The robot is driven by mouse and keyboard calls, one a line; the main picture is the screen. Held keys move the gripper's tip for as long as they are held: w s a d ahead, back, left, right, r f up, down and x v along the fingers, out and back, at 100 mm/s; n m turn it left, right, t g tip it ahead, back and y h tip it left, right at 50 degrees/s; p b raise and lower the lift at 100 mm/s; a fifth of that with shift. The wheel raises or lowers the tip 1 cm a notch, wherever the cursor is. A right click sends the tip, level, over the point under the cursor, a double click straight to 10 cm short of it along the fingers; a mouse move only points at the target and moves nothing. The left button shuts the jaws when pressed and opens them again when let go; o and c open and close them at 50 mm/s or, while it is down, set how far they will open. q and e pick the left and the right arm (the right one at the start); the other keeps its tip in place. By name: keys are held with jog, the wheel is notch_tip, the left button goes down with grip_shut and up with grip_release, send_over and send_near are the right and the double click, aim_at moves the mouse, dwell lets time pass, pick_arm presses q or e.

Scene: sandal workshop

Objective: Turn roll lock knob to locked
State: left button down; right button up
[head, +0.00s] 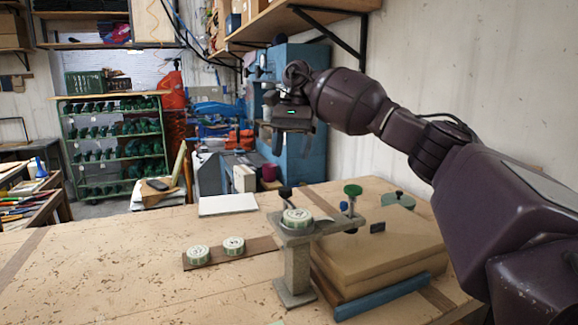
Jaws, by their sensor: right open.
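A metal stand (297,262) stands on the workbench, with a round green-and-white tin (297,217) on its top plate. A green knob (352,189) rises at the right of the stand, with a small blue knob (343,206) beside it. A black knob (285,192) sits behind the tin. I cannot tell which of these is the roll lock knob or how it is set. My right gripper (277,142) is open and empty, high above the bench and above the black knob, touching nothing. My left gripper is out of view.
Two similar tins (198,255) sit on a brown strip (262,246) left of the stand. A thick tan block (385,250) lies right of it, with a blue bar (390,295) along its front. A white pad (228,205) lies at the back. The bench's left front is clear.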

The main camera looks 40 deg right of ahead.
jog(key=shift+p+v, duration=0.35)
jog(key=shift+v, duration=1.1)
jog(key=shift+r, duration=0.1)
